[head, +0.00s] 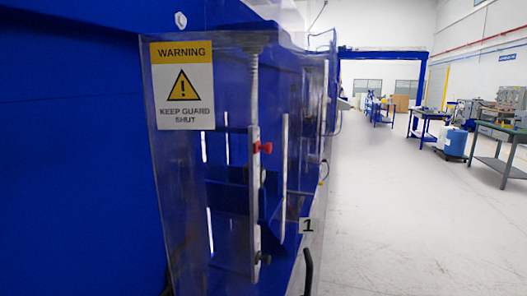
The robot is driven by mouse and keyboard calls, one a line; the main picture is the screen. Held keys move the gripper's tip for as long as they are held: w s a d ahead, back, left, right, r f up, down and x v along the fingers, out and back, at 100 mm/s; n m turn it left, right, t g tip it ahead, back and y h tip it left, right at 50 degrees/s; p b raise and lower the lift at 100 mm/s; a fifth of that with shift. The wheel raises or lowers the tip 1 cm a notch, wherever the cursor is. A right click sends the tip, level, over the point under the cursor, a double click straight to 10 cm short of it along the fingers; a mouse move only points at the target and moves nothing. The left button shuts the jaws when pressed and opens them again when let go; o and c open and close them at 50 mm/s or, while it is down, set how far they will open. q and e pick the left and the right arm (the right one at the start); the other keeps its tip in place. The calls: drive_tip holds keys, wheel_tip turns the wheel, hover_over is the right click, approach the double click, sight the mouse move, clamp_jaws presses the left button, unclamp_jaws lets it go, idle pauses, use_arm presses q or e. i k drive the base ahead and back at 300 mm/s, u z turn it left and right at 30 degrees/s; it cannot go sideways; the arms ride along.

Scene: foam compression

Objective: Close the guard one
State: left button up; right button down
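A clear guard (185,190) stands at the front of a blue machine, with a yellow and white "WARNING, KEEP GUARD SHUT" sign (182,85) on its upper part. A label "1" (306,225) is at its lower right, above a black curved handle (308,268) cut off by the bottom edge. A metal upright with a red knob (264,148) shows at the guard. From this angle I cannot tell how far the guard is open. Neither gripper is in view.
A large blue machine panel (70,150) fills the left side. Open pale floor (400,220) lies to the right. Farther off are a blue bench (425,125), a blue drum (455,142), a green-topped table (498,165) and a blue gantry frame (385,55).

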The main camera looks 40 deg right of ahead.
sight(182, 74)
drive_tip(key=z, duration=0.85)
drive_tip(key=k, duration=0.8)
drive_tip(key=u, duration=0.3)
drive_tip(key=i, duration=0.5)
drive_tip(key=z, duration=0.05)
